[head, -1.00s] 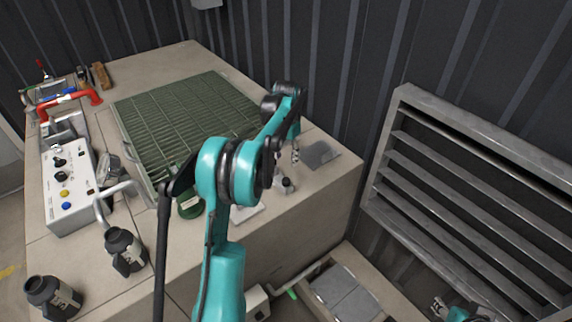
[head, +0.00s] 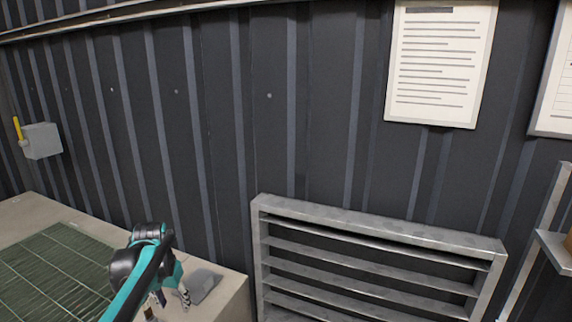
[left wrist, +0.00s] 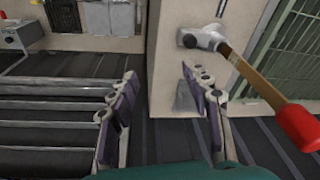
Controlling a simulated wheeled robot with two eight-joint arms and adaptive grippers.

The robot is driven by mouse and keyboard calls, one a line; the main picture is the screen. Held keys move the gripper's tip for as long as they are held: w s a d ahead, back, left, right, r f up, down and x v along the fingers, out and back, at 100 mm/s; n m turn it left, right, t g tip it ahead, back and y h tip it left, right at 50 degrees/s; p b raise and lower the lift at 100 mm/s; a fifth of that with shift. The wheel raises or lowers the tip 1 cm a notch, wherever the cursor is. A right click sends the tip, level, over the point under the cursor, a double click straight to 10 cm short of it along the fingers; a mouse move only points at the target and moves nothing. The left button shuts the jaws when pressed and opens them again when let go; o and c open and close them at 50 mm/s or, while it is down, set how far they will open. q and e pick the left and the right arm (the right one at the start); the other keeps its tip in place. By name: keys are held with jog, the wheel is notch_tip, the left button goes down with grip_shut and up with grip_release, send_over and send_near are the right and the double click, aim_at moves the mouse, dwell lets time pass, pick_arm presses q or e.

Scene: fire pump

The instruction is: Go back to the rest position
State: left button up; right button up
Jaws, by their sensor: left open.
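My left gripper (head: 172,298) is open over the right end of the bench (head: 232,297) in the head view. In the left wrist view its two fingers (left wrist: 162,98) stand well apart with nothing between them. My left arm comes in from the lower left. My right gripper is not in view.
A hammer-like tool with a wooden handle (left wrist: 250,75) and red end shows beside the right finger. A grey plate (head: 203,286) lies on the bench, near the green grating (head: 55,265). A slatted metal louvre (head: 375,222) stands right of the bench against the dark wall.

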pick_arm(q)
jog(key=s+d+r+t, duration=0.25)
jog(key=s+d, duration=0.55)
jog(key=s, duration=0.4)
jog(key=s+d+f+t, duration=0.2)
jog(key=s+d+f, duration=0.3)
jog(key=s, duration=0.5)
jog(key=shift+d+n+t, duration=0.15)
jog(key=shift+n+t, duration=0.2)
jog(key=shift+n, duration=0.05)
